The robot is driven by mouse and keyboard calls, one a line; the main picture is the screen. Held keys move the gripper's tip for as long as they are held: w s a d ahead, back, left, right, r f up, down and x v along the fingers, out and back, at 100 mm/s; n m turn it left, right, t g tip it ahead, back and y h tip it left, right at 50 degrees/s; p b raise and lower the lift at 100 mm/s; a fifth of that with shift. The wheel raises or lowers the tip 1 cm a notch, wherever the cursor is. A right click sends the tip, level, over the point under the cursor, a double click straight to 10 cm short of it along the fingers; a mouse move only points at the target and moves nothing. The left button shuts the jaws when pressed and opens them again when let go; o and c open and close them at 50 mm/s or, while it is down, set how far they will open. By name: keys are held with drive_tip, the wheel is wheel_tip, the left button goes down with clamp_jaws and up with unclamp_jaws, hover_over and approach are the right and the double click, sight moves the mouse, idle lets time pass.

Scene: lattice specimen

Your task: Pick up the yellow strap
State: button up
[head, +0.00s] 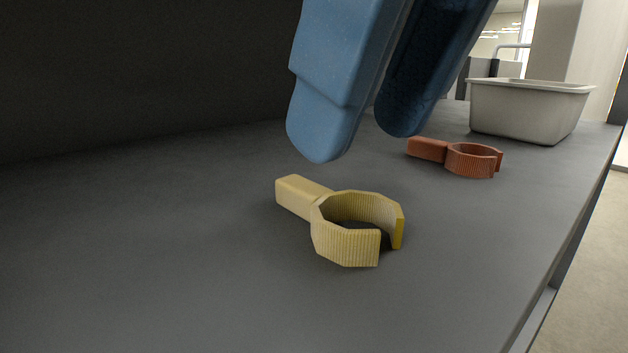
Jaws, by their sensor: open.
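The yellow strap (345,247) lies on the dark grey tabletop near the middle of the head view. It has a blocky tab at its left end and a ribbed, open ring on the right, with the gap facing front right. My gripper (362,148) comes down from the top with two blue fingers, spread apart with nothing between them. In the picture the fingertips are above and behind the strap, apart from it. How high they are over the table is hard to tell.
A reddish-brown strap (472,162) of similar shape lies farther back to the right. A pale grey bin (525,112) stands behind it. The table (150,260) is clear at the left and front; its edge runs down the right side.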

sight(316, 190)
drive_tip(key=shift+w+a, duration=0.4)
drive_tip(key=shift+w, duration=0.05)
drive_tip(key=p+x, duration=0.1)
drive_tip(key=x, duration=0.4)
drive_tip(key=shift+w+f, duration=0.1)
drive_tip(key=shift+c, duration=0.2)
clamp_jaws()
